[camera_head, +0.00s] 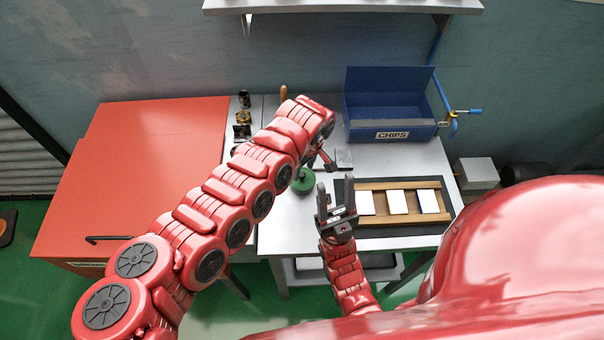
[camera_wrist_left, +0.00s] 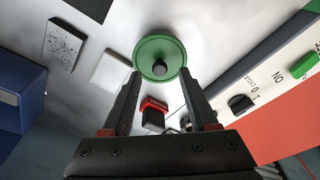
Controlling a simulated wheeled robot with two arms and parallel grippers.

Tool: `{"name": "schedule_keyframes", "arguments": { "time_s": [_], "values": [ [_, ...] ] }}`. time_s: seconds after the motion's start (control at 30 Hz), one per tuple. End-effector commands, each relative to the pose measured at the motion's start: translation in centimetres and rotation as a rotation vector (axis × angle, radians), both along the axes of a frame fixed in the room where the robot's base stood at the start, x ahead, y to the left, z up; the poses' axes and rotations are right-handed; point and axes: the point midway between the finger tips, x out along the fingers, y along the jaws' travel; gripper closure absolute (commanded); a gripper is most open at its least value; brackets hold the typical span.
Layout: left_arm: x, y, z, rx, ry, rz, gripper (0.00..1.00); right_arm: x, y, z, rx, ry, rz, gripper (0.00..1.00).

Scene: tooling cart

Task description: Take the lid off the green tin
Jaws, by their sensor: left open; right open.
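The green tin (camera_head: 303,181) stands on the grey work table, partly behind my left arm in the head view. In the left wrist view its round green lid (camera_wrist_left: 146,54) with a dark knob (camera_wrist_left: 159,67) shows from above, and the lid appears to be on the tin. My left gripper (camera_wrist_left: 160,88) is open, with its fingers pointing at the near edge of the lid and nothing held between them. In the head view its fingers (camera_head: 325,162) show just above the tin. My right gripper (camera_head: 335,196) is open and empty, to the right of the tin.
A blue CHIPS bin (camera_head: 390,130) stands at the back of the table. A wooden rack (camera_head: 378,205) with white blocks lies right of my right gripper. A red cabinet (camera_head: 140,175) is at left. A control panel (camera_wrist_left: 262,85) with knobs and a red-black object (camera_wrist_left: 154,115) are near the left gripper.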

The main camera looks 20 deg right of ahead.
Motion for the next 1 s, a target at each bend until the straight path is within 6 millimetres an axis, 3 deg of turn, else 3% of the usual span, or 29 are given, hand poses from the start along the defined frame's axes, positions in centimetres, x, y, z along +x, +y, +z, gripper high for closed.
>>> {"name": "schedule_keyframes", "arguments": {
  "time_s": [0.2, 0.5, 0.8, 0.83, 1.0],
  "values": [
    [0.2, 0.1, -2.0, 0.003, 0.001, -0.001, 0.41, 0.0, 0.0, 0.8, 0.0, 0.0, 0.0, 0.5],
    [0.3, 0.1, -2.4, 0.0, -0.001, 0.0, 0.42, 0.0, 0.0, 0.8, 0.0, 0.0, 0.0, 0.5],
    [0.3, 0.2, -2.4, 0.0, -0.001, 0.0, 0.96, 0.0, 0.0, 0.8, 0.0, 0.0, 0.0, 0.5],
    [0.3, 0.2, -2.4, 0.0, -0.001, 0.0, 1.0, 0.0, 0.0, 0.8, 0.0, 0.0, 0.0, 0.5],
    [0.3, 0.2, -2.4, 0.001, 0.0, 0.0, 1.0, 0.0, 0.0, 0.8, 0.0, 0.0, 0.0, 0.5]
  ]
}}
